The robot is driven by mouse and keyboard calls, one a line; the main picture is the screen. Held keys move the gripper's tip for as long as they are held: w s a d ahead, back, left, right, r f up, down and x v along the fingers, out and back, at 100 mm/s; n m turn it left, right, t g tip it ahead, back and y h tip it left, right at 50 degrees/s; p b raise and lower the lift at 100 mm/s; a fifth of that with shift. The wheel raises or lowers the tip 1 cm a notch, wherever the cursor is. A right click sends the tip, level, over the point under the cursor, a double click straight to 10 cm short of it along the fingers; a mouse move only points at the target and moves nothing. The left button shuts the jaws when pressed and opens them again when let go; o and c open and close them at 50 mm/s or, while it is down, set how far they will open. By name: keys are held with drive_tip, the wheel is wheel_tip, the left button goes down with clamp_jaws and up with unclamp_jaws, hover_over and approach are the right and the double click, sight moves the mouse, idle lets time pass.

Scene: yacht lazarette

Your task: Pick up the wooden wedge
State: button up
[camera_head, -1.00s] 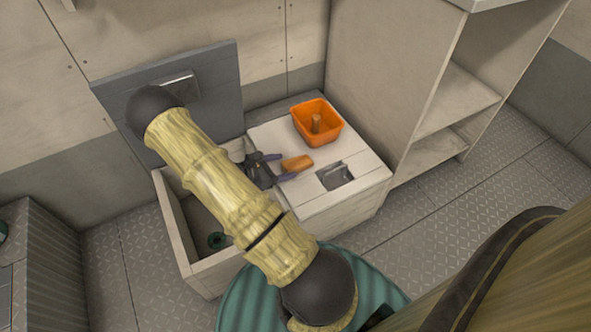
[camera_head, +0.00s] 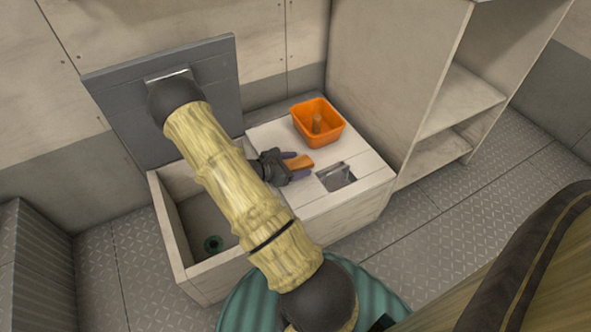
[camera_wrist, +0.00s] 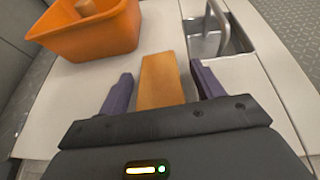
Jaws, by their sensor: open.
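The wooden wedge (camera_head: 299,162) is an orange-brown block lying on the pale locker top (camera_head: 355,156). In the wrist view the wedge (camera_wrist: 161,82) lies between the two purple fingers of my gripper (camera_wrist: 158,88), with a gap on each side. My gripper (camera_head: 294,166) is open around the near part of the wedge and does not visibly touch it. In the head view the wedge's near end is partly hidden by the gripper.
An orange bin (camera_head: 327,138) with a wooden cylinder (camera_head: 318,122) inside stands behind the wedge; it also shows in the wrist view (camera_wrist: 98,38). A recessed metal latch (camera_head: 336,177) is to the right. The open locker compartment (camera_head: 172,222) lies left, its grey lid (camera_head: 110,95) raised.

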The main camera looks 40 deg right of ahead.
sight(296, 163)
drive_tip(key=shift+c, duration=0.5)
drive_tip(key=c, duration=1)
drive_tip(key=shift+r, duration=0.1)
wheel_tip(296, 163, up, 10)
drive_tip(key=p, duration=0.6)
